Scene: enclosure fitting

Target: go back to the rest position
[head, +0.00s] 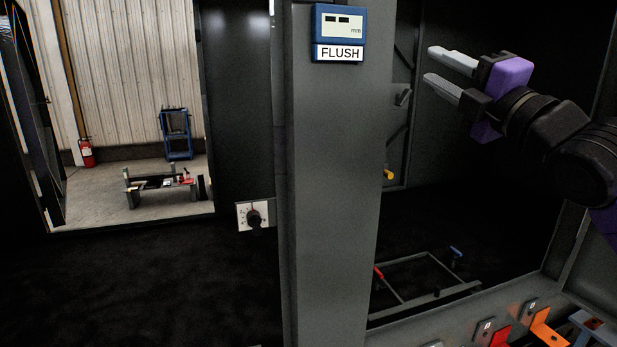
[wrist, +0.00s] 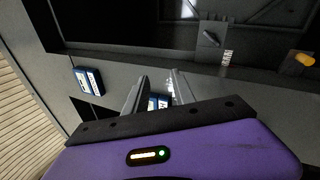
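My gripper (head: 452,76) is at the upper right of the head view, raised in front of the dark enclosure opening. Its two pale fingers point left and stand apart with nothing between them. In the wrist view the fingers (wrist: 153,98) also show, with a clear gap between them. Through the gap a small blue and white item is partly visible. The gripper touches nothing that I can see.
A grey post (head: 335,180) stands left of my gripper, with a blue FLUSH display (head: 339,33) on it. A grey frame (head: 425,285) with red and blue handles lies low. Orange (head: 545,330) and red parts line the bottom right.

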